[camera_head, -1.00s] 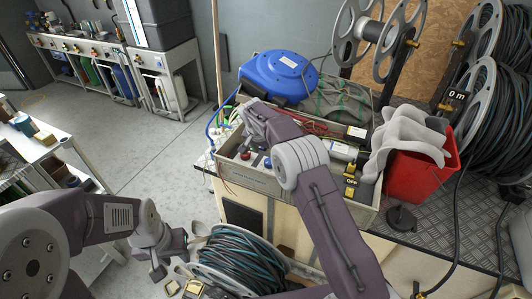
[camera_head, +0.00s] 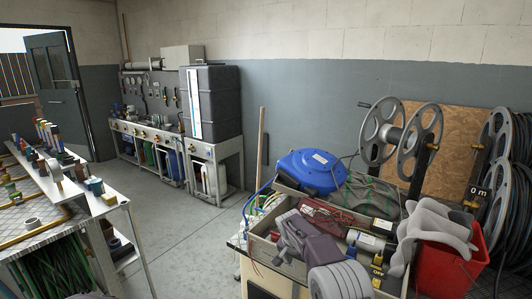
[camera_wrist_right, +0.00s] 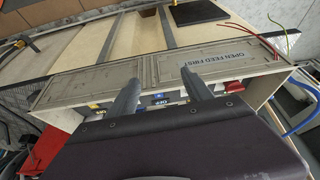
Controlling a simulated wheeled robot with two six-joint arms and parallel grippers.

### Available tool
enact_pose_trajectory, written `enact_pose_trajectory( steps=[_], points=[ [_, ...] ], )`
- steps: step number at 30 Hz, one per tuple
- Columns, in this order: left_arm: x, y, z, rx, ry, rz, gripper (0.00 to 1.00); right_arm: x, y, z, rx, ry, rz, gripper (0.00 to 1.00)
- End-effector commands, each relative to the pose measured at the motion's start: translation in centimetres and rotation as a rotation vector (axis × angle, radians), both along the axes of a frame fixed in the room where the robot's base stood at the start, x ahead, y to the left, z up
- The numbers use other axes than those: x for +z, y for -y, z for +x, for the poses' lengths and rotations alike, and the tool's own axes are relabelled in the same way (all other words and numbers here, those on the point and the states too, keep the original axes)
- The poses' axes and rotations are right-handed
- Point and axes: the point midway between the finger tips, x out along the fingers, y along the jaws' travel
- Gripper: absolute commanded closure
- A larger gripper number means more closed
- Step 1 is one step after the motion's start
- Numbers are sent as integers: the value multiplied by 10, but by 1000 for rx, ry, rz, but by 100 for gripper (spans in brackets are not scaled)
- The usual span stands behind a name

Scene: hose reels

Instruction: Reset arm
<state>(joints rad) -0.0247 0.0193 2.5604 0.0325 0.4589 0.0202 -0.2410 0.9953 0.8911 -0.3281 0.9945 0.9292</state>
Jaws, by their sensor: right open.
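My right gripper (camera_head: 278,240) is at the left front of the open parts tray (camera_head: 262,249) in the head view, its wrist covering part of the tray. In the right wrist view the two fingers (camera_wrist_right: 160,74) stand apart with nothing between them. They point toward the tray's pale wall (camera_wrist_right: 130,80), which carries the words "OPEN FEED FIRST". I cannot tell whether they touch it. My left gripper is out of view.
A blue hose reel (camera_head: 310,171) sits at the tray's back. A cluttered workbench (camera_head: 50,215) is at left. The floor (camera_head: 185,232) between is clear.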

Motion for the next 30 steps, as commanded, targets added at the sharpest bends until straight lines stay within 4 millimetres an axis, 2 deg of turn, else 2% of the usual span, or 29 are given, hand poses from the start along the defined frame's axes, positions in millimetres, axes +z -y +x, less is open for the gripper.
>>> enact_pose_trajectory(
  steps=[1,8,12,17,20,23,26,27,30],
  points=[
    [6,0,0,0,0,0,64,17,6,4,-11,20,5,41],
    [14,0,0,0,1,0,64,76,24,8,-44,89,20,41],
    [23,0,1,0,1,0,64,112,44,-14,-78,85,33,41],
    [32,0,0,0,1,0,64,134,61,-54,-90,50,56,41],
    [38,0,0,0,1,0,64,141,69,-88,-69,16,69,41],
    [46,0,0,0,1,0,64,140,76,-136,-22,-36,85,41],
    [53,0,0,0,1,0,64,126,78,-202,62,-107,105,41],
    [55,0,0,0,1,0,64,116,78,-230,103,-138,112,41],
    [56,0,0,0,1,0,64,86,73,-294,213,-214,128,41]
  ],
)
